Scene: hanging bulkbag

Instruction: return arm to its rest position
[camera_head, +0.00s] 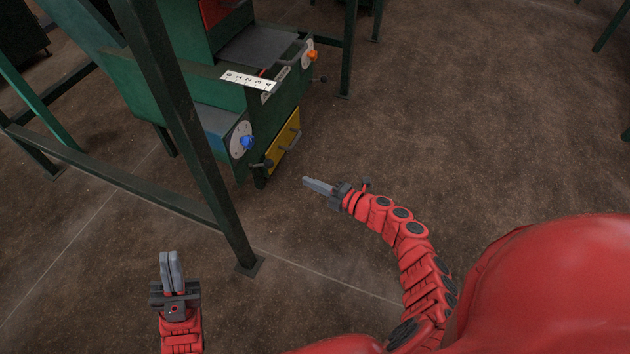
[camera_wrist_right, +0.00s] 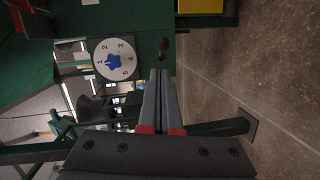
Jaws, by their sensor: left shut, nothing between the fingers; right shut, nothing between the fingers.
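My left gripper (camera_head: 172,273) is at the lower left of the head view, shut and empty, its fingers pointing up the picture. My right gripper (camera_head: 318,187) is near the middle of the head view, shut and empty, its fingers pointing left toward the green machine (camera_head: 232,105). It is apart from the machine, with floor showing between them. In the right wrist view the shut fingers (camera_wrist_right: 162,98) point up the picture. A white dial with a blue knob (camera_wrist_right: 114,62) shows beyond them to the left, and a dark round knob (camera_wrist_right: 162,46) sits just past the fingertips.
The machine also carries a dial with an orange knob (camera_head: 312,55), a numbered white strip (camera_head: 248,80) and a yellow panel (camera_head: 284,142). A green frame post (camera_head: 190,130) stands between my left gripper and the machine. Brown floor (camera_head: 480,130) is open to the right.

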